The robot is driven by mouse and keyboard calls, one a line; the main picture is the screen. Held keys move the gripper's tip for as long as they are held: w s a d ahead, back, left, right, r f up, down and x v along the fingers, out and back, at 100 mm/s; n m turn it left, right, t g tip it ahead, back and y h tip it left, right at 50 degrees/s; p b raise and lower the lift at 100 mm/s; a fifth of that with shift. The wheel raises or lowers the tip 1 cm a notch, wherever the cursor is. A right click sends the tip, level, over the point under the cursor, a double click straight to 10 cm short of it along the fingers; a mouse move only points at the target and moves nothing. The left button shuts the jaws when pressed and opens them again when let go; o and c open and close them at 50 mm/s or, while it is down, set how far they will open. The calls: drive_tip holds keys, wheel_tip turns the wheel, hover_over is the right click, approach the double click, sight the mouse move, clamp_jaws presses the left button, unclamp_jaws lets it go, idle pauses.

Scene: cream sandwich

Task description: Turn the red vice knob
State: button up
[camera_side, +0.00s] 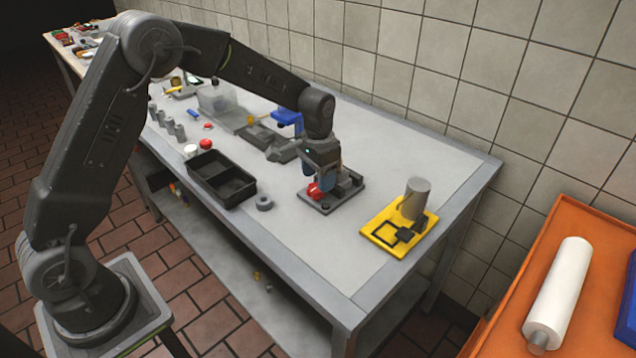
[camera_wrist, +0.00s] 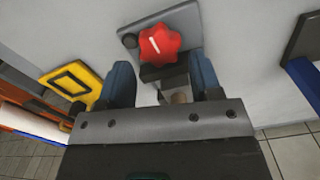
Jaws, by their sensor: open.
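The red vice knob (camera_side: 314,190) sits at the front of a small grey vice (camera_side: 348,188) on the grey table. In the wrist view the lobed red knob (camera_wrist: 160,45) carries a white line mark, and the vice's grey base plate (camera_wrist: 131,27) shows around it. My gripper (camera_side: 318,184) points down at the vice in the side view. In the wrist view its two blue fingers (camera_wrist: 162,78) are spread, with the knob just beyond and between the tips. I cannot tell whether either finger touches the knob.
A yellow fixture (camera_side: 382,240) with a grey cylinder (camera_side: 415,198) stands to the right. A black divided tray (camera_side: 222,198) and a grey ring (camera_side: 264,202) lie to the left. Clear tabletop lies in front of the vice. A tiled wall runs behind the table.

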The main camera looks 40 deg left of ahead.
sight(316, 189)
wheel_tip(316, 189, up, 11)
idle(0.3)
drive_tip(key=shift+o, duration=1.4)
drive_tip(key=shift+n, duration=0.4)
drive_tip(key=f+n, duration=0.1)
drive_tip(key=f, duration=0.3)
drive_tip(key=f+n, duration=0.2)
drive_tip(key=f, duration=0.3)
drive_tip(key=s+f+n, duration=0.1)
drive_tip(key=f+n, duration=0.1)
drive_tip(key=f, duration=0.2)
drive_tip(key=shift+f, duration=0.4)
